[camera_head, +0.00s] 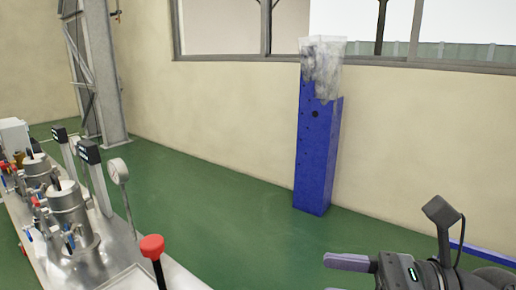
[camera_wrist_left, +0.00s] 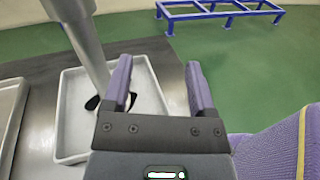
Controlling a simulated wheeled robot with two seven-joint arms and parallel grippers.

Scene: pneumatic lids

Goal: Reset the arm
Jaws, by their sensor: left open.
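My left gripper (camera_wrist_left: 160,75) shows in the left wrist view with its two purple fingers apart and nothing between them. It is above the right part of a pale tray (camera_wrist_left: 72,115) on a metal table. The left gripper is not seen in the head view. My right gripper (camera_head: 347,276) is at the bottom right of the head view. One purple finger shows whole and the edge of the other shows below it, with a gap between them. I see nothing held there.
A metal bench (camera_head: 90,268) with cylindrical vessels, a gauge (camera_head: 118,171) and a red-knobbed lever (camera_head: 152,247) stands at the left. A blue post (camera_head: 317,160) stands by the wall. A grey pole (camera_wrist_left: 82,45) rises beside the left gripper. Green floor between is clear.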

